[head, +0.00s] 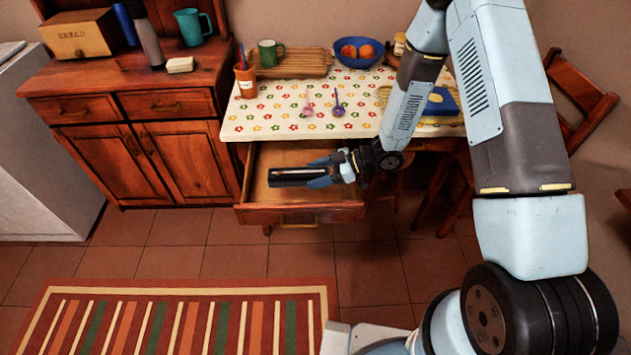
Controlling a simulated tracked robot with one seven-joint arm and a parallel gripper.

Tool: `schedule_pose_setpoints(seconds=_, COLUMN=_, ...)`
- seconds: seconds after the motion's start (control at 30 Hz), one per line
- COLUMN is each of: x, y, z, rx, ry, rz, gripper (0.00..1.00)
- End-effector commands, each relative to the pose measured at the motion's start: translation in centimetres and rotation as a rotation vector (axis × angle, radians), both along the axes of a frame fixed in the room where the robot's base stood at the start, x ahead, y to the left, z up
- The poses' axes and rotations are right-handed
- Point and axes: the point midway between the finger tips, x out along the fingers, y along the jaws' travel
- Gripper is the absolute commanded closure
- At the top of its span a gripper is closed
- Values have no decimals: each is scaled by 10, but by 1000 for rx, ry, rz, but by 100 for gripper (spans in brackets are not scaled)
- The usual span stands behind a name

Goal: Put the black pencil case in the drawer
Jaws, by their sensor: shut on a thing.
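The black pencil case (289,175) is a dark, elongated shape lying roughly level across the picture. My gripper (322,172) is shut on its right end and reaches in from the right. The open drawer (300,214) sticks out from under the table, its pale inside showing around the case. The case is over the drawer's opening; I cannot tell whether it touches the drawer floor. The fingers and wrist hide the right part of the drawer.
The table (235,128) has a flowered cloth, with an orange cup (245,82), a green mug (268,52), a blue fruit bowl (358,58) and a purple spoon (338,108). A wooden cabinet (180,150) stands left. A chair (588,100) stands right. Tiled floor lies clear before the drawer.

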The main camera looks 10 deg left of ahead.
Motion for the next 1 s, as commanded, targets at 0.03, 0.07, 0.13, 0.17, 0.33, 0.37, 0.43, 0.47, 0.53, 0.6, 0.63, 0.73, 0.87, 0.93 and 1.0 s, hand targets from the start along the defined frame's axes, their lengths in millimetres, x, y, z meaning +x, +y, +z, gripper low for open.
schedule_pose_setpoints(seconds=0.03, x=1, y=1, z=-2, rx=0, ry=0, rz=1, gripper=71)
schedule_pose_setpoints(seconds=0.07, x=1, y=2, z=-4, rx=0, ry=1, rz=1, gripper=71)
schedule_pose_setpoints(seconds=0.13, x=4, y=5, z=-10, rx=0, ry=1, rz=1, gripper=71)
schedule_pose_setpoints(seconds=0.17, x=6, y=7, z=-13, rx=0, ry=1, rz=1, gripper=71)
schedule_pose_setpoints(seconds=0.33, x=5, y=6, z=-34, rx=-1, ry=3, rz=-1, gripper=71)
schedule_pose_setpoints(seconds=0.37, x=5, y=6, z=-37, rx=-1, ry=3, rz=-1, gripper=71)
schedule_pose_setpoints(seconds=0.43, x=5, y=6, z=-40, rx=1, ry=1, rz=0, gripper=71)
schedule_pose_setpoints(seconds=0.47, x=5, y=6, z=-40, rx=1, ry=0, rz=0, gripper=71)
schedule_pose_setpoints(seconds=0.53, x=5, y=6, z=-40, rx=1, ry=0, rz=0, gripper=71)
schedule_pose_setpoints(seconds=0.6, x=5, y=6, z=-39, rx=1, ry=0, rz=0, gripper=71)
schedule_pose_setpoints(seconds=0.63, x=5, y=6, z=-39, rx=1, ry=0, rz=0, gripper=71)
schedule_pose_setpoints(seconds=0.73, x=5, y=6, z=-41, rx=1, ry=0, rz=0, gripper=71)
schedule_pose_setpoints(seconds=0.87, x=5, y=6, z=-44, rx=0, ry=0, rz=0, gripper=71)
schedule_pose_setpoints(seconds=0.93, x=5, y=6, z=-46, rx=0, ry=0, rz=0, gripper=71)
schedule_pose_setpoints(seconds=1.0, x=5, y=6, z=-48, rx=0, ry=0, rz=0, gripper=71)
